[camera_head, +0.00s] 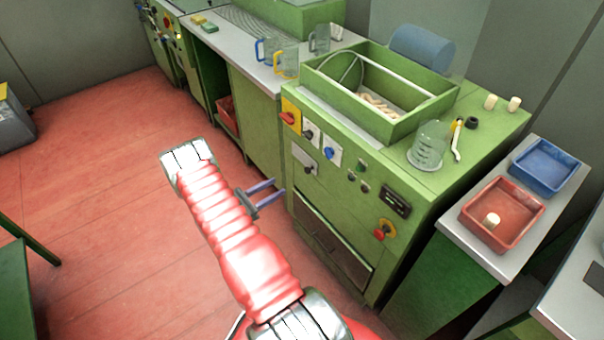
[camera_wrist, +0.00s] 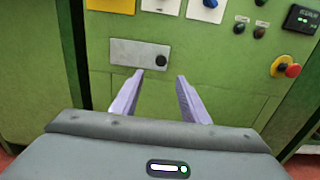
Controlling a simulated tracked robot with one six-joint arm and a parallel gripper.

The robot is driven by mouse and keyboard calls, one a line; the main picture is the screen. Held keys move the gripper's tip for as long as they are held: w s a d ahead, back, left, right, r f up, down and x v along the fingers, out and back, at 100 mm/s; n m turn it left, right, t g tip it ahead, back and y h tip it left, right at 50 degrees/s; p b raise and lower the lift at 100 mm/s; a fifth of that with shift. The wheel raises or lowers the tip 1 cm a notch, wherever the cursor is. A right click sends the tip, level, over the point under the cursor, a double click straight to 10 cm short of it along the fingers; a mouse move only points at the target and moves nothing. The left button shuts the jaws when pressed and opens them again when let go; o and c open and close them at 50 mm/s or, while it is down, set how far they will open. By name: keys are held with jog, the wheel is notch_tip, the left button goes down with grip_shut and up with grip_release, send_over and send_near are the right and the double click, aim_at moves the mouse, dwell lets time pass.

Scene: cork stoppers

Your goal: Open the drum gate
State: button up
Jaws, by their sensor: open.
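The green machine (camera_head: 335,185) stands right of my arm, with an open-topped green trough (camera_head: 405,128) holding several corks (camera_head: 378,104). No part is legibly marked as the drum gate. A small grey plate with a black knob (camera_head: 304,160) is on the machine's front, below the coloured switches; it also shows in the wrist view (camera_wrist: 128,52). My gripper (camera_head: 279,187) is open and empty, left of the machine's front. In the wrist view its two purple fingers (camera_wrist: 160,76) point at the front panel, their tips just below the plate in the picture.
Orange (camera_head: 289,116), white (camera_head: 311,133) and blue (camera_head: 328,152) switch plates, a red-yellow button (camera_head: 384,230) and a dark display (camera_head: 396,201) sit on the front. A glass jar (camera_head: 428,146) stands on top. Red (camera_head: 525,211) and blue (camera_head: 545,166) trays are at right. The red floor at left is mostly clear.

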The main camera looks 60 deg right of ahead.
aim_at(305, 170)
jog(key=x, duration=1.3)
jog(key=shift+s+d, duration=0.2)
jog(key=shift+d, duration=0.15)
jog(key=shift+c, duration=0.6)
jog(key=shift+w+r, duration=0.1)
grip_shut()
